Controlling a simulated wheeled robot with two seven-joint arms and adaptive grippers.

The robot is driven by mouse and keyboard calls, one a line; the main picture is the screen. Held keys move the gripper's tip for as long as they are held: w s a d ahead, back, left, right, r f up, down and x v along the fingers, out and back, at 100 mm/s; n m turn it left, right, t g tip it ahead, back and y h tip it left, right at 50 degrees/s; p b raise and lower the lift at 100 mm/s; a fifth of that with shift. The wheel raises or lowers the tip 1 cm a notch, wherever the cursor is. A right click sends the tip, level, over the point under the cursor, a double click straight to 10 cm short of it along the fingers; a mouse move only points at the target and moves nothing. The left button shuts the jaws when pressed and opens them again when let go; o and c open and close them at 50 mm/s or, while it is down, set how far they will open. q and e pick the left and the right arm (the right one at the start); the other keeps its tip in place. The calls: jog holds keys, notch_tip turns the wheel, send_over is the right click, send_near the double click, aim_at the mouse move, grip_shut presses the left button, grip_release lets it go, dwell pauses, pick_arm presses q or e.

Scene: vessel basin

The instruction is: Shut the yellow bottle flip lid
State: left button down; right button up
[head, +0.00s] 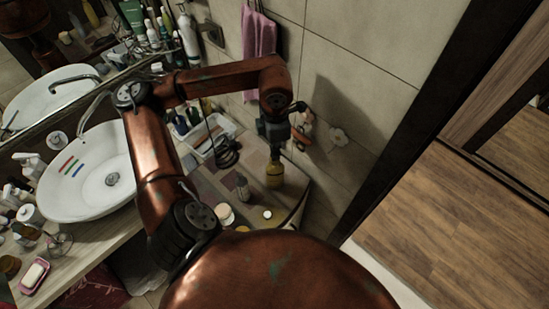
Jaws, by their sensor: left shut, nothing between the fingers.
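The yellow bottle (274,177) stands upright near the right end of the counter, close to the tiled wall. My left gripper (275,154) points down directly above it, with the fingers shut and empty. The fingertips are at or just over the bottle's top; I cannot tell whether they touch it. The flip lid is hidden by the gripper, so I cannot see how it stands. My right gripper is not in view.
A small grey bottle (242,187) and several round lids or jars stand left of the yellow bottle. A white tray (208,136) with dark items lies behind. A white basin (92,178) is at left.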

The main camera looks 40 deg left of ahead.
pick_arm(q)
jog(key=shift+f+b, duration=0.75)
jog(key=shift+f, duration=0.15)
jog(key=shift+r, duration=0.15)
jog(key=shift+r+p, duration=2.25)
jog(key=shift+r, duration=1.7)
jog(key=shift+s+f, duration=0.1)
